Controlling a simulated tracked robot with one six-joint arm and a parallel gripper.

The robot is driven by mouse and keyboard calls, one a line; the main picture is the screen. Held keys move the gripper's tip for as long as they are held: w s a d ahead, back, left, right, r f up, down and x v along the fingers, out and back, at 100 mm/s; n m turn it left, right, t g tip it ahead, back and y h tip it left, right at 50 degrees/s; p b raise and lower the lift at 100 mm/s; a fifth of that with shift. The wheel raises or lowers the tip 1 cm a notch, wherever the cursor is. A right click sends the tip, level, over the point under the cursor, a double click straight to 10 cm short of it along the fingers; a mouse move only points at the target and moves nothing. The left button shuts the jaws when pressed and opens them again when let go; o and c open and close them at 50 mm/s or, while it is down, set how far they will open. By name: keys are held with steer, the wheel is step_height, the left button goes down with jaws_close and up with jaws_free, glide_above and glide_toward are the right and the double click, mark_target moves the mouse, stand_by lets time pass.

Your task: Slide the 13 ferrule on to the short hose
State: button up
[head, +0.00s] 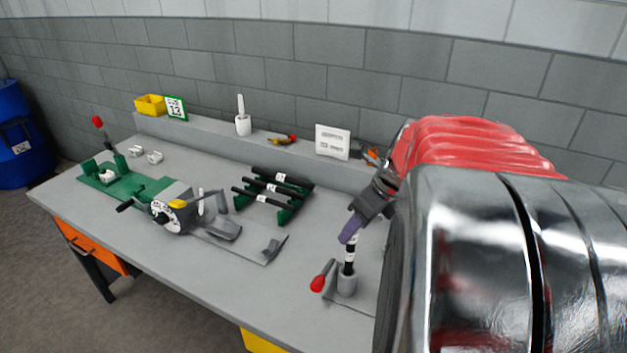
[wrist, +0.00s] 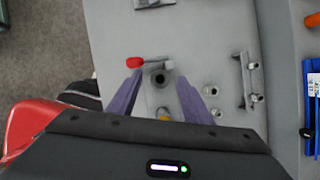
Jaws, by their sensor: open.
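A short black hose (head: 349,268) with a pale band stands upright in a grey round holder (head: 347,285) at the front right of the bench. My gripper (head: 350,230), with purple fingers, is right above and around the top of this hose. In the wrist view my gripper (wrist: 158,98) is open, its fingers on either side of a round dark opening (wrist: 159,79) with a grey rim. I cannot tell whether that rim is the holder, the hose end or a ferrule.
A red-knobbed lever (head: 317,284) is beside the holder. A green rack (head: 290,212) holds several black hoses. A crimper with a dial (head: 167,213) stands at left. A yellow bin (head: 150,104) with a size card (head: 176,108) sits on the back ledge.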

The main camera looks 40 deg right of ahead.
steer(key=a+v, duration=0.1)
steer(key=v, duration=1.1)
steer(key=shift+s+d+r, duration=0.2)
steer(key=shift+d+r, duration=0.15)
steer(key=shift+d, duration=0.15)
steer(key=w+a+f+n+h, duration=0.25)
steer(key=w+a+n, duration=0.35)
steer(key=n, duration=0.5)
steer(key=s+a+f+n, duration=0.2)
steer(key=a+n, duration=0.5)
steer(key=s+a+f+n+y, duration=0.1)
steer(key=s+a+f+n, duration=0.1)
steer(key=a+n, duration=0.5)
steer(key=s+a+f+n+t, duration=0.1)
steer(key=s+a+f+n, duration=0.1)
steer(key=a+n, duration=0.5)
steer(key=shift+s+n+y, duration=0.35)
steer(key=shift+n, duration=0.65)
steer(key=shift+a, duration=0.1)
steer(key=shift+c, duration=0.4)
